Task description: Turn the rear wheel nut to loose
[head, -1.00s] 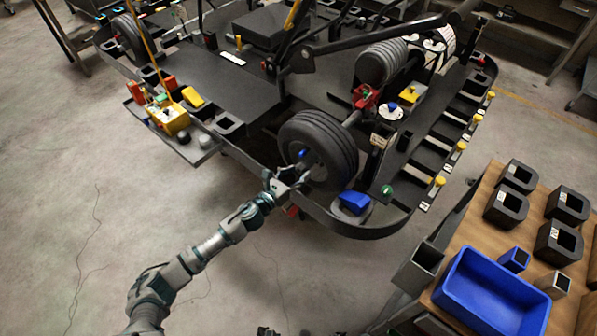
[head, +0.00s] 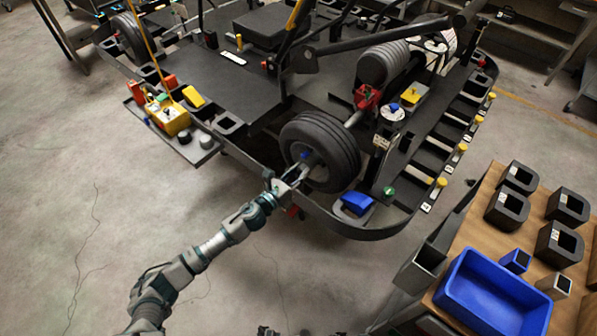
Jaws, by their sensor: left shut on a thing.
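The rear wheel (head: 333,147) is a black tyre at the near corner of the kart stand. A small blue part, which looks like the wheel nut (head: 304,155), shows at its hub. My left gripper (head: 299,171) reaches up to the hub from the lower left. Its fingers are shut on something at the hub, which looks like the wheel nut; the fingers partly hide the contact. My right gripper is not clearly in view.
A blue block (head: 356,202) sits on the stand's rim beside the wheel. A side tray with a yellow box (head: 170,117) is at the left. A wooden table with a blue bin (head: 492,296) and several black holders stands at the lower right. Open floor lies at left.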

